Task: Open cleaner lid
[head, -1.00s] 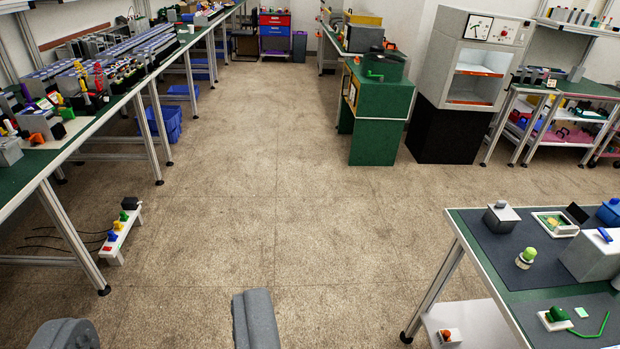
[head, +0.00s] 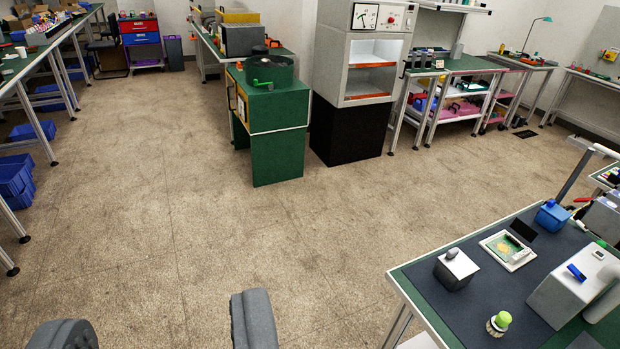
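No object in the head view is clearly marked as the cleaner, so I cannot tell which one it is. A green cabinet (head: 275,135) stands on the floor ahead, with a dark green round top part and crank (head: 264,77) on it. On the near right table are a small grey box with a knob on top (head: 456,269) and a larger pale grey box with a blue handle (head: 570,290). My gripper (head: 158,314) is at the bottom left, its two grey fingers wide apart with only floor between them. It is empty and touches nothing visible.
The near right table (head: 412,287) also holds a green-topped brush (head: 499,323), a tray (head: 507,250) and a blue container (head: 551,215). A tall oven-like cabinet (head: 368,60) on a black base stands behind. Benches line the left. The middle floor (head: 180,200) is clear.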

